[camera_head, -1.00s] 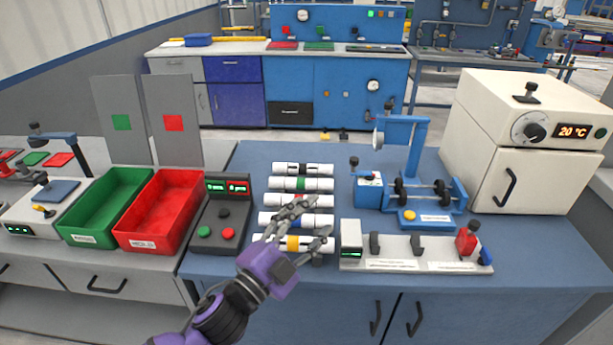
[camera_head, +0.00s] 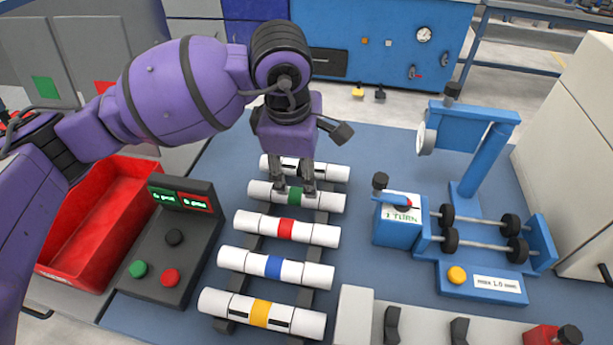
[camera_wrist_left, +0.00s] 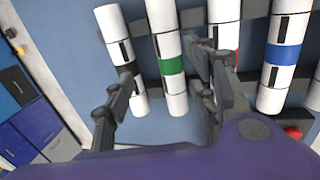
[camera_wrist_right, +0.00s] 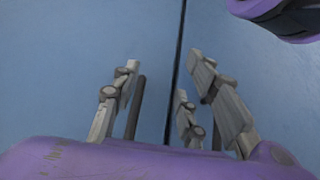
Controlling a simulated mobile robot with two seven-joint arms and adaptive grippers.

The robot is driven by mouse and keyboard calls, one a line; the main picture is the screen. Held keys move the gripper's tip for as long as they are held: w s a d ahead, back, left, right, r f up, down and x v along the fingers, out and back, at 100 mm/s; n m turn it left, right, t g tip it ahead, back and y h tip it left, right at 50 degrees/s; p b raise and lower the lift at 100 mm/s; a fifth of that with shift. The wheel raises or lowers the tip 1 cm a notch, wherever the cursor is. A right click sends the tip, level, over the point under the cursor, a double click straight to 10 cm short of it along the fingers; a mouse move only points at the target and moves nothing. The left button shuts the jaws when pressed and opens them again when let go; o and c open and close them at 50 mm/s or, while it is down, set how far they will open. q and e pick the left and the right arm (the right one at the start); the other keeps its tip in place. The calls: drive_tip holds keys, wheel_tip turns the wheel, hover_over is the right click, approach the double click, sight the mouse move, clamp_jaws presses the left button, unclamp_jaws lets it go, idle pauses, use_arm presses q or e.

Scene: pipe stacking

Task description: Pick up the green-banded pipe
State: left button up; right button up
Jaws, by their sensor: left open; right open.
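The green-banded pipe (camera_head: 318,198) is white with a green band and lies on the dark rack, second from the back, between the black-banded pipe (camera_head: 332,172) and the red-banded pipe (camera_head: 262,224). My left gripper (camera_head: 295,188) is open and points down over its green band. In the left wrist view the green-banded pipe (camera_wrist_left: 170,66) shows between the open fingers of my left gripper (camera_wrist_left: 165,75); whether they touch it I cannot tell. My right gripper (camera_wrist_right: 160,85) is open and empty in the right wrist view, facing a plain blue surface.
The blue-banded pipe (camera_head: 310,274) and yellow-banded pipe (camera_head: 294,319) lie nearer on the rack. A button box (camera_head: 188,225) and red bin (camera_head: 70,240) stand to the left. A blue roller device (camera_head: 480,275) stands to the right. Neighbouring pipes are close to the green-banded one.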

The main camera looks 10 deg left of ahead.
sight(296, 192)
use_arm(q)
drive_tip(key=shift+s+a+f, duration=0.6)
drive_tip(key=shift+s+f, duration=0.1)
drive_tip(key=shift+s, duration=0.2)
drive_tip(key=x, duration=0.5)
drive_tip(key=shift+w+f, duration=0.4)
drive_tip(key=shift+f, duration=0.15)
drive_tip(key=c, duration=1.3)
use_arm(e)
drive_tip(key=s, duration=0.3)
drive_tip(key=shift+f, duration=0.25)
